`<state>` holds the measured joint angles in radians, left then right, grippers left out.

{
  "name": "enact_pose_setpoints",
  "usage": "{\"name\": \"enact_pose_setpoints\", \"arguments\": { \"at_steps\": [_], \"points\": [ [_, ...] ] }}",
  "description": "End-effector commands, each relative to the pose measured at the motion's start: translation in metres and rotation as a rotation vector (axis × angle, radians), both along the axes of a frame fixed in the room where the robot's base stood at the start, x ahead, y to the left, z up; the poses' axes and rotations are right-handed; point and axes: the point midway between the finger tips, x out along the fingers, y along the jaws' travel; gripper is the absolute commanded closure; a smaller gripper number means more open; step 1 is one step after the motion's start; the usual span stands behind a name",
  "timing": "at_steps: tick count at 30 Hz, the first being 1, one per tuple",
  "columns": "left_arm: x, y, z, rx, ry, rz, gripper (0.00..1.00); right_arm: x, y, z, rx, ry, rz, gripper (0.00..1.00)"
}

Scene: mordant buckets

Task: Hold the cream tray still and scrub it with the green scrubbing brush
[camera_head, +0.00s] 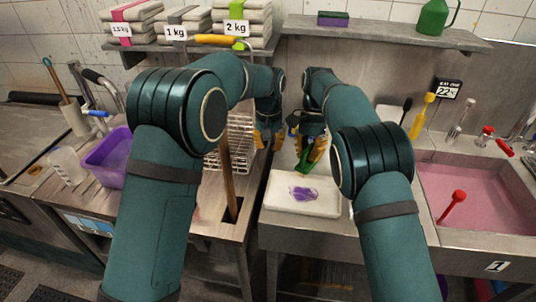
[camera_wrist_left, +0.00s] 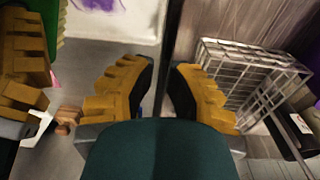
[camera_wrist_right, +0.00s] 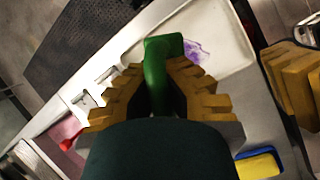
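The cream tray (camera_head: 285,203) lies on the steel counter in the middle of the head view, with a purple stain (camera_head: 303,193) on it. It also shows in the right wrist view (camera_wrist_right: 232,38). My right gripper (camera_head: 312,150) is above the tray's far side, shut on the green scrubbing brush (camera_wrist_right: 160,65); the fingers hide part of the brush. My left gripper (camera_head: 269,138) is beyond the tray's far left corner, apart from it. In the left wrist view its fingers (camera_wrist_left: 160,85) are open with nothing between them.
A wire rack (camera_head: 238,135) stands left of my left gripper. A pink-filled sink (camera_head: 475,195) is to the right and a purple tub (camera_head: 108,158) to the left. A wooden handle (camera_head: 227,180) stands upright before the rack. A shelf (camera_head: 385,37) runs along the wall.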

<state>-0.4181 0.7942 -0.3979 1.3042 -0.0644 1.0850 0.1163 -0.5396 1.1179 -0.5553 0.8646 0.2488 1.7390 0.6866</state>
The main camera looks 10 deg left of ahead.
Motion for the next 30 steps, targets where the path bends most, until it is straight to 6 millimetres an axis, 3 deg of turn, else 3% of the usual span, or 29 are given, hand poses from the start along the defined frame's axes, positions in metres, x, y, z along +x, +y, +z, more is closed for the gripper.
{"name": "enact_pose_setpoints", "arguments": {
  "at_steps": [3, 7, 14, 24, 30],
  "points": [
    [-0.013, 0.000, -0.017, 0.010, 0.105, 0.024, 0.89, 0.000, 0.000, 0.000, 0.000, 0.000, 0.000, 1.00],
    [-0.021, 0.001, -0.025, 0.016, 0.159, 0.036, 0.89, 0.000, 0.000, 0.000, 0.000, 0.000, 0.000, 1.00],
    [-0.026, 0.001, -0.050, 0.018, 0.170, 0.037, 0.89, 0.000, 0.000, 0.000, 0.000, 0.000, 0.000, 1.00],
    [-0.032, 0.001, -0.109, 0.019, 0.168, 0.036, 0.89, 0.000, 0.000, 0.000, 0.000, 0.000, 0.000, 1.00],
    [-0.035, 0.001, -0.133, 0.018, 0.166, 0.037, 0.89, 0.000, 0.000, 0.000, 0.000, 0.000, 0.000, 1.00]
  ]
}}
